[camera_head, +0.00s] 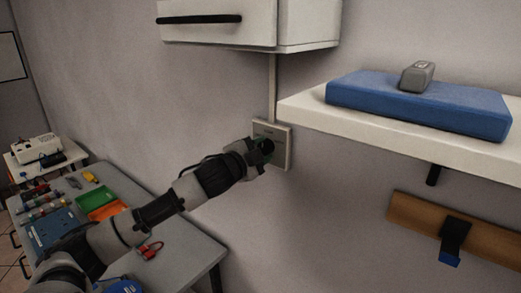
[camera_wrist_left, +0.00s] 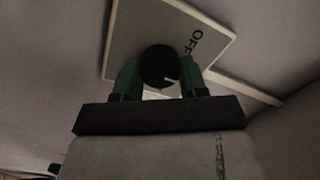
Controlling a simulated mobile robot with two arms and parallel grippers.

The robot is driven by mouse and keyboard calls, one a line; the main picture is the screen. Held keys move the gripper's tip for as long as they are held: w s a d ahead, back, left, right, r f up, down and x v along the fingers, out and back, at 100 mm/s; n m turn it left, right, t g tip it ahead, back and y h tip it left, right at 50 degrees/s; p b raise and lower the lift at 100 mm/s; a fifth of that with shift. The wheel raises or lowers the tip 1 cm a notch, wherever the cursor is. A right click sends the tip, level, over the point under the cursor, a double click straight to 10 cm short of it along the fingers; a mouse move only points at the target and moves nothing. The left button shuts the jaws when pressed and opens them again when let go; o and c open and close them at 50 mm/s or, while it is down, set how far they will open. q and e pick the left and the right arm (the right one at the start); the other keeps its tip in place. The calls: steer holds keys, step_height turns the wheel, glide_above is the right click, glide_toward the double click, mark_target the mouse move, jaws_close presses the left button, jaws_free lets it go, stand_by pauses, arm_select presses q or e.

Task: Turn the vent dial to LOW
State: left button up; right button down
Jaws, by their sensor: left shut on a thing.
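The vent dial (camera_wrist_left: 160,66) is a round black knob with a white pointer mark, on a pale square wall plate (camera_head: 271,130). The plate also shows in the left wrist view (camera_wrist_left: 125,30), where the word OFF is readable to the right of the knob. My left gripper (camera_head: 262,150) is at the plate, and its green fingers (camera_wrist_left: 160,80) sit on either side of the knob, shut on it. In the head view the gripper hides much of the dial. No LOW mark is readable. My right gripper is not in view.
A white cabinet (camera_head: 250,25) hangs above the plate, with a conduit (camera_head: 272,85) between them. A white shelf (camera_head: 300,108) with a blue box (camera_head: 420,105) juts out at right. A grey workbench (camera_head: 185,250) with trays stands below left.

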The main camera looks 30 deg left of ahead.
arm_select(q)
steer(key=o, duration=0.9)
steer(key=shift+s+f+b, duration=0.2)
steer(key=shift+s+b, duration=0.3)
steer(key=shift+s, duration=0.05)
steer(key=shift+s+a+r+b, duration=0.15)
steer(key=shift+s+b, duration=0.9)
steer(key=shift+s, duration=0.55)
steer(key=shift+s+a+b, duration=0.1)
steer(key=shift+s+b, duration=0.95)
steer(key=shift+s, duration=0.6)
steer(key=shift+s+a+r+b, duration=0.15)
steer(key=shift+s+b, duration=0.9)
steer(key=shift+s, duration=0.55)
steer(key=shift+f, duration=0.15)
